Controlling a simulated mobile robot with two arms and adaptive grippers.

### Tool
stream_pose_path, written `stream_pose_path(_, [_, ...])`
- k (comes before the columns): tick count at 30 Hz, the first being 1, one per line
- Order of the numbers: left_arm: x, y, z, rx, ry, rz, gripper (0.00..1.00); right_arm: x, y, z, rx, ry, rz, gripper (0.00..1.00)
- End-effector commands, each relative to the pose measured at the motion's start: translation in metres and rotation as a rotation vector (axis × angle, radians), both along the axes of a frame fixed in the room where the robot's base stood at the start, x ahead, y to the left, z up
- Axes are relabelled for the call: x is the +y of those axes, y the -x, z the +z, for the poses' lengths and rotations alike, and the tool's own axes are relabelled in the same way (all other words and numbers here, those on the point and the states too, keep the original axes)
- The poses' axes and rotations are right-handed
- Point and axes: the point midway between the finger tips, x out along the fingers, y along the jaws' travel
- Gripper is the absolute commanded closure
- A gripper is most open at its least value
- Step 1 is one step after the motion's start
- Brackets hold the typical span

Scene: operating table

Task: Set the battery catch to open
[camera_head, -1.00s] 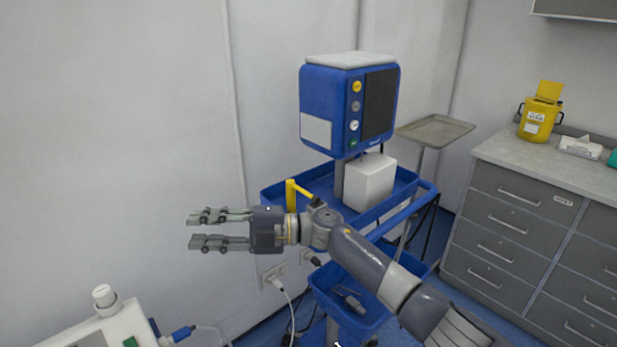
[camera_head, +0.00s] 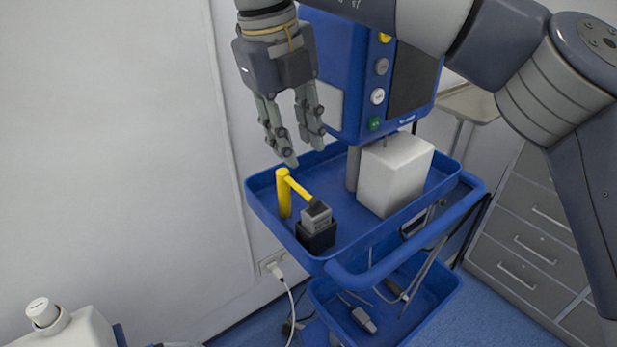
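The battery (camera_head: 317,219), a grey block with a dark top, sits in a black holder (camera_head: 316,238) on the upper blue trolley tray (camera_head: 345,252). The yellow catch (camera_head: 297,186) is an upright post with an arm reaching right and down onto the battery's top. My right gripper (camera_head: 304,149) points down above and slightly behind the yellow post in the picture. Its fingers are apart with nothing between them. I cannot tell whether a fingertip touches the catch. My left gripper does not show.
A blue monitor (camera_head: 345,70) stands behind the tray, partly hidden by my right arm. A white box (camera_head: 394,176) stands right of the battery. A lower blue tray (camera_head: 440,295) holds small tools. Grey drawers (camera_head: 530,228) are at the right.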

Motion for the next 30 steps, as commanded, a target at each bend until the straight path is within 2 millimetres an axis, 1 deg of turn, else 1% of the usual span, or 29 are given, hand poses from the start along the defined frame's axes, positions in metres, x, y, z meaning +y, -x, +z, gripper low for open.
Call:
stream_pose_path(3, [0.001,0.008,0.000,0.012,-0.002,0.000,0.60,-0.003,-0.002,-0.018,0.005,-0.001,0.001,0.70])
stream_pose_path(8, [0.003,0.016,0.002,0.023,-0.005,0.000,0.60,-0.008,-0.005,-0.048,0.007,-0.004,0.002,0.70])
stream_pose_path(12, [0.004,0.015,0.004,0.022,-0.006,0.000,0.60,-0.012,-0.008,-0.073,0.007,-0.004,0.002,0.70])
stream_pose_path(15, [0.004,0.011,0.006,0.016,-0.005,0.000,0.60,-0.013,-0.009,-0.086,0.005,-0.005,0.003,0.70])
stream_pose_path(18, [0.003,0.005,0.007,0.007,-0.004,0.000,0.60,-0.015,-0.011,-0.095,0.005,-0.005,0.001,0.70])
stream_pose_path(21, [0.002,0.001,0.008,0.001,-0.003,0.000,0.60,-0.015,-0.011,-0.099,0.004,-0.007,0.002,0.70])
stream_pose_path(29, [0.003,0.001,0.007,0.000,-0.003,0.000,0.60,-0.015,-0.011,-0.101,0.004,-0.007,0.002,0.70])
stream_pose_path(30, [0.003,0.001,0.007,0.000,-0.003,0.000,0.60,-0.015,-0.011,-0.101,0.004,-0.007,0.002,0.77])
